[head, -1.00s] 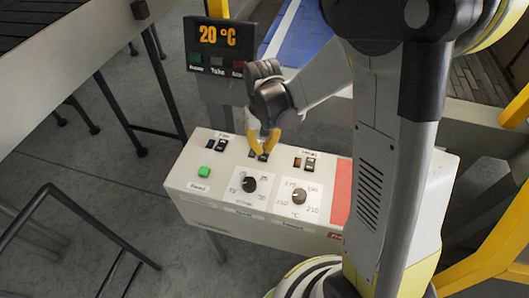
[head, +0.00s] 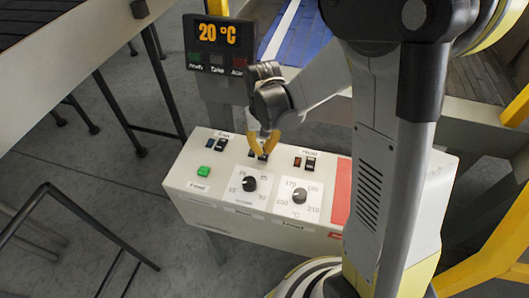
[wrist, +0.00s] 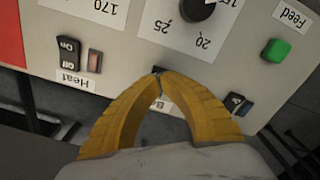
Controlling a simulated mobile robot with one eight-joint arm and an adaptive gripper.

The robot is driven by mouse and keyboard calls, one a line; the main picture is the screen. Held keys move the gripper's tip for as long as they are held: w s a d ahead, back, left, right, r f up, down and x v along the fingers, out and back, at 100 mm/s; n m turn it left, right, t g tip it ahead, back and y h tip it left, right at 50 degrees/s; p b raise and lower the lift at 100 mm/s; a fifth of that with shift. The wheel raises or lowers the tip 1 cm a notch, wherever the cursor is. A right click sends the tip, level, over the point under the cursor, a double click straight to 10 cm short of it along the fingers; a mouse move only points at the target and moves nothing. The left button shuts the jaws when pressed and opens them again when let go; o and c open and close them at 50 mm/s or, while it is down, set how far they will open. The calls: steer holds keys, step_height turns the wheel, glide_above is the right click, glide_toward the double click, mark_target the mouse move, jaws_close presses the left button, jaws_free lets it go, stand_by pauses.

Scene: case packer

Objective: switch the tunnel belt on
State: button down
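The control box (head: 230,223) stands in front of me with a row of switches on top. My gripper (head: 264,153) points down at the middle switch (head: 252,153), between the Fan and Heat switches. In the wrist view my gripper (wrist: 160,79) has its yellow fingertips together, with nothing seen between them. They cover most of that middle switch. Its label (wrist: 163,104) is partly hidden; only a "B" can be read. The switch's position is hidden, and I cannot tell whether the tips touch it.
The Fan switch (head: 221,144) and green Feed button (head: 204,171) are left of my gripper. The Heat switch (head: 309,164) is to the right. Two dials (head: 250,184) sit in front. A display (head: 219,46) reading 20 °C stands behind, near a blue belt (head: 302,35).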

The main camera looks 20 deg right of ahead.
mark_target(263, 156)
steer(key=shift+f+b, duration=1.15)
steer(key=shift+f, duration=0.25)
stand_by(0.4)
steer(key=shift+r, duration=0.2)
steer(key=shift+r+p, duration=2.5)
steer(key=shift+r, duration=0.85)
steer(key=shift+r, duration=0.15)
steer(key=s+r+n+t+b, duration=0.1)
steer(key=s+r+t+b, duration=0.5)
steer(key=s, duration=0.6)
steer(key=shift+s+r+t, duration=0.4)
steer(key=shift+r+t, duration=0.2)
steer(key=shift+r, duration=0.65)
